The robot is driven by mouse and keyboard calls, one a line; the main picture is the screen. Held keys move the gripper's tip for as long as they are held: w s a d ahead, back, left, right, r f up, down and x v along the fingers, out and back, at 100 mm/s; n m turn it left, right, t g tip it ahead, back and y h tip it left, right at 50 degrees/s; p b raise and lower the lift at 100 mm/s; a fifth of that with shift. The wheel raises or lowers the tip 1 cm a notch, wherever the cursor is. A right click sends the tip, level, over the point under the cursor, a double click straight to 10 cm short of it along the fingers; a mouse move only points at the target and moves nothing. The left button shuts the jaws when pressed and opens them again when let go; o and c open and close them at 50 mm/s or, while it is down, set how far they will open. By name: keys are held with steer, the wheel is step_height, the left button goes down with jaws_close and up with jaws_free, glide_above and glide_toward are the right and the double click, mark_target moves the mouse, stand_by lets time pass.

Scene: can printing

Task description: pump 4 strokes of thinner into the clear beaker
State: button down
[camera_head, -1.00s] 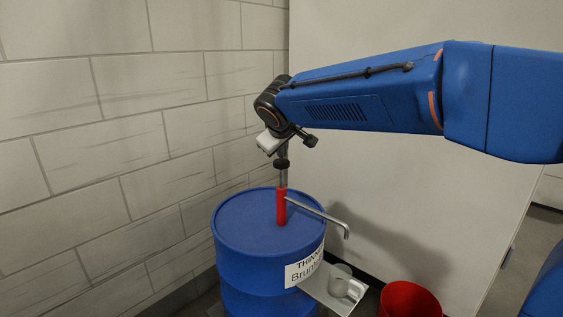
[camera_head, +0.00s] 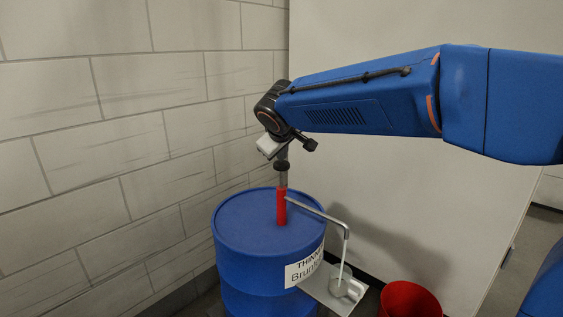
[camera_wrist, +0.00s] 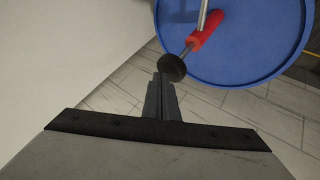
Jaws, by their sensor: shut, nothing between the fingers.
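A red hand pump (camera_head: 281,207) stands upright on the blue thinner drum (camera_head: 240,222), with a black knob (camera_head: 281,166) on its rod. A thin pale stream falls from the end of its bent spout (camera_head: 320,217) toward the small shelf. The clear beaker (camera_head: 338,272) is hard to make out there beside a pale mug (camera_head: 350,291). My gripper (camera_wrist: 163,80) is shut and empty, its fingertips at the black knob in the wrist view (camera_wrist: 171,67). In the head view the gripper is mostly hidden above the knob.
The shelf (camera_head: 318,288) juts out at the drum's right side below the spout. A red bucket (camera_head: 408,300) stands on the floor to the right. A block wall (camera_head: 120,120) is close on the left and a pale panel (camera_head: 430,210) is behind.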

mark_target(282, 165)
steer(key=shift+f, duration=2.15)
stand_by(2.1)
steer(key=shift+r, duration=3.05)
steer(key=shift+r, duration=2.5)
